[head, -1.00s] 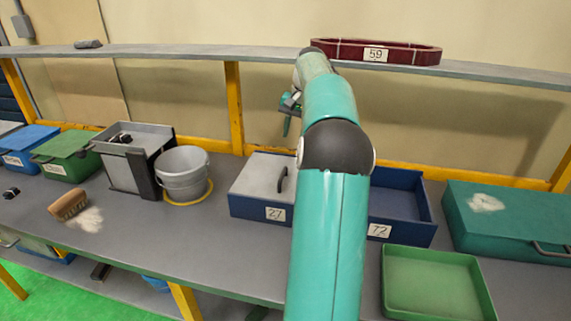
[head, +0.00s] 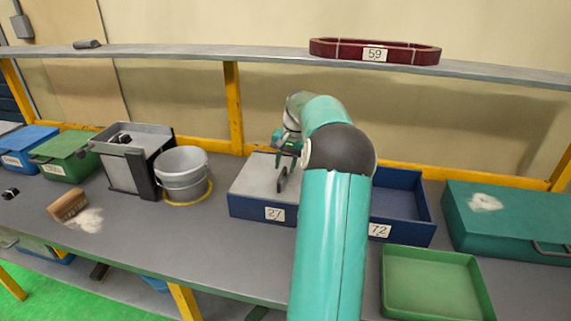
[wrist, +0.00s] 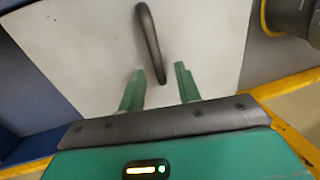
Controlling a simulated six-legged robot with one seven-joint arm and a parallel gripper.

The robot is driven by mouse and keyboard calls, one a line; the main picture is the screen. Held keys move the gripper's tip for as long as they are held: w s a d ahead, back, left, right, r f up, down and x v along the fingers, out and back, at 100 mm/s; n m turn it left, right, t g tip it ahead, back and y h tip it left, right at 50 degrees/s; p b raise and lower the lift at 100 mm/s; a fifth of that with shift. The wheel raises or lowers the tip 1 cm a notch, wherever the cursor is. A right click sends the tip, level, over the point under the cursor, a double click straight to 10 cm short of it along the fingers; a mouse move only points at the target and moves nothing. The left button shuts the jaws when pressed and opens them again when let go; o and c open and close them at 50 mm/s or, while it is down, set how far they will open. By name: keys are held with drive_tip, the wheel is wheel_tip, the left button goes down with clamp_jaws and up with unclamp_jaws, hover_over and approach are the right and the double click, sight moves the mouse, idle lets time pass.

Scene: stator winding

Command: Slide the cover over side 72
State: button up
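The blue box has two sides, with label 27 at the left and label 72 (head: 379,231) at the right. A light grey cover (head: 256,176) lies over side 27; side 72 (head: 397,206) is open at the top and looks empty where it shows. The cover's dark handle (head: 282,179) stands up from it. In the wrist view the cover (wrist: 95,40) fills the middle, with the curved handle (wrist: 151,42) ahead. My gripper (wrist: 160,83) is open, its green fingers on either side of the handle's near end. My arm hides the box's middle.
A grey bucket (head: 183,174) stands left of the box. A green tray (head: 430,285) lies in front of side 72 and a teal case (head: 510,222) stands to the right. A shelf (head: 190,52) with a red ring labelled 59 (head: 372,52) runs above.

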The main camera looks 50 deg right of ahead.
clamp_jaws()
drive_tip(key=s+d, duration=0.4)
drive_tip(key=s, duration=0.5)
drive_tip(key=s+d, duration=0.4)
drive_tip(key=s, duration=0.6)
drive_tip(key=s+d, duration=0.4)
drive_tip(key=s, duration=0.5)
drive_tip(key=shift+s, duration=0.2)
drive_tip(key=shift+d, duration=0.1)
drive_tip(key=shift+c, duration=0.2)
unclamp_jaws()
drive_tip(key=shift+o, duration=0.2)
drive_tip(key=shift+r, duration=0.1)
wheel_tip(320, 180, up, 13)
drive_tip(key=s+d, duration=0.1)
drive_tip(key=s, duration=0.1)
drive_tip(key=shift+s+r, duration=0.2)
